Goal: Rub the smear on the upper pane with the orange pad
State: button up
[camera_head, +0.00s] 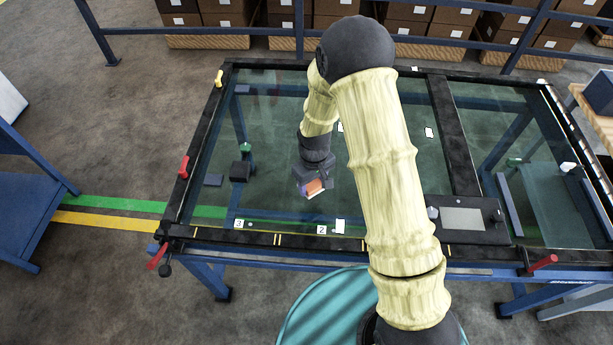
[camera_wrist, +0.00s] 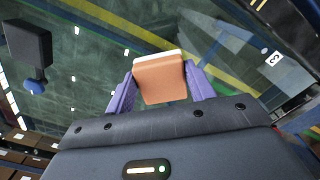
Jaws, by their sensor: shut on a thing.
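My gripper (camera_head: 312,186) is over the large glass pane (camera_head: 280,130) in the black frame, left of my arm in the head view. It is shut on the orange pad (camera_head: 314,186). In the wrist view the orange pad (camera_wrist: 160,80), with a pale far edge, sits between the two purple fingers of my gripper (camera_wrist: 161,88). I cannot tell whether the pad touches the glass. I cannot make out a smear for certain; reflections and things below show through the pane.
The black frame (camera_head: 200,150) carries red handles (camera_head: 184,167) and a yellow one (camera_head: 219,78). White number tags (camera_head: 239,224) lie along the front edge. A black block (camera_head: 240,171) shows left of my gripper. A black plate with a grey panel (camera_head: 462,219) is at front right.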

jog(key=shift+s+a+r+n, duration=0.2)
jog(key=shift+a+n, duration=0.1)
jog(key=shift+a, duration=0.2)
jog(key=shift+s+a+r+n, duration=0.15)
jog(key=shift+a+n, duration=0.15)
jog(key=shift+a, duration=0.2)
jog(key=shift+w, duration=0.1)
jog(key=shift+d+f, duration=0.1)
jog(key=shift+f, duration=0.1)
